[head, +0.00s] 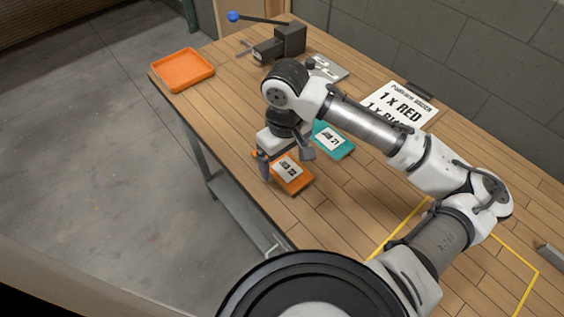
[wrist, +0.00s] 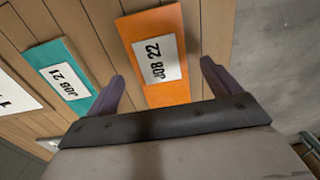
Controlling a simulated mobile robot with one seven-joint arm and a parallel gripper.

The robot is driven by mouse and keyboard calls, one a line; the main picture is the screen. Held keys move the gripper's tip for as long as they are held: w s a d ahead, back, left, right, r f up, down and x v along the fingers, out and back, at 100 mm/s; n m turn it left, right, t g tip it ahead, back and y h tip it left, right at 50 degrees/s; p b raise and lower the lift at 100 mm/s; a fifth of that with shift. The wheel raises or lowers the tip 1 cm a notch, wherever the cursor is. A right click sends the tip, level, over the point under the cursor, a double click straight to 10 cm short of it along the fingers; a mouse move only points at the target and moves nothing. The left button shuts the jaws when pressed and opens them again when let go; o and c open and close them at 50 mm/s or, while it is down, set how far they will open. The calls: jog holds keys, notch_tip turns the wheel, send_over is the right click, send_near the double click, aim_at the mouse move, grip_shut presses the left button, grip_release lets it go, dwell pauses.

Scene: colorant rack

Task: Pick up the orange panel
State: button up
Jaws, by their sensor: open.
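The orange panel (head: 296,184) lies flat on the wooden table near its front edge, with a white label. In the wrist view the orange panel (wrist: 175,93) shows the label "JOB 22" and lies between the two fingers in the picture. My gripper (head: 286,164) is open and empty, above the panel, with one finger on each side of it in the head view. In the wrist view my gripper (wrist: 161,80) shows both dark fingers spread wider than the panel. The gripper hides part of the panel in the head view. I cannot tell how high the fingertips are.
A teal panel (head: 338,148) labelled "JOB 21" lies close behind the orange one. An orange tray (head: 183,54) sits at the table's far left corner. Yellow tape (head: 527,291) marks the right.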

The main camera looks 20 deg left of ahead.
jog(key=shift+f, duration=0.95)
jog(key=shift+c, duration=0.3)
jog(key=c, duration=1)
jog(key=shift+c, duration=0.2)
jog(key=shift+r, duration=0.15)
